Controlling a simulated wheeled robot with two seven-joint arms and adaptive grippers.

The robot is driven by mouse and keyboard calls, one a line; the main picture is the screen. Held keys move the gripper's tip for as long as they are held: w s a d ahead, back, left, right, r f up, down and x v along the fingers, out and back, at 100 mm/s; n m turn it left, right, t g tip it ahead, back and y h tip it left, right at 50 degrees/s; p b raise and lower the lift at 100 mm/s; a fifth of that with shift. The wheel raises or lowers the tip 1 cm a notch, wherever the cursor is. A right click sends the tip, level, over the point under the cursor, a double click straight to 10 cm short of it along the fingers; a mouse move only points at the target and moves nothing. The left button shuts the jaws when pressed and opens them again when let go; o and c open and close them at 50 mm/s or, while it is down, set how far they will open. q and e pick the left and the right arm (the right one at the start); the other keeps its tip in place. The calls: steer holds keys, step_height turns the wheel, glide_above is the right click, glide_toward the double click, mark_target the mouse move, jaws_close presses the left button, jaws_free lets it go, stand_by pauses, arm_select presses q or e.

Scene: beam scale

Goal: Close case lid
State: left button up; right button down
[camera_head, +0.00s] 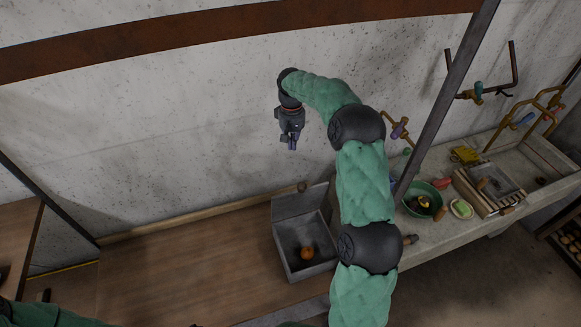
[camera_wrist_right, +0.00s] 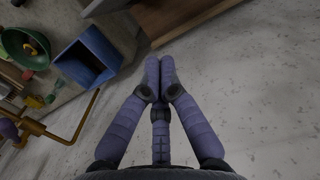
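A grey case (camera_head: 283,262) stands on the right part of the wooden worktop, with its lid (camera_head: 298,203) raised at the back, toward the wall. A round orange thing (camera_head: 307,253) lies inside. My right arm covers part of the case's right side. My right gripper (camera_head: 291,145) is up in front of the wall, above and apart from the lid. In the right wrist view its fingertips (camera_wrist_right: 159,75) meet with nothing visible between them. A blue-looking open box (camera_wrist_right: 88,58) shows at the upper left there; I cannot tell if it is the case. My left gripper is out of view.
The wooden worktop (camera_head: 190,262) left of the case is clear. On the right, a stone sink counter (camera_head: 443,235) holds a green bowl (camera_head: 411,198), a yellow thing (camera_head: 465,155) and a slatted rack. A dark slanted post (camera_head: 445,100) rises by my right arm.

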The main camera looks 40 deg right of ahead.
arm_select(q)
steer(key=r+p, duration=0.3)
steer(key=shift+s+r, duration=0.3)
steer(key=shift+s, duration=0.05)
arm_select(e)
steer(key=s+a+f, duration=0.1)
steer(key=s+f, duration=0.4)
steer(key=f, duration=0.5)
steer(key=shift+a, duration=0.15)
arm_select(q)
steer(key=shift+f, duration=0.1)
arm_select(e)
steer(key=shift+s+f, duration=0.1)
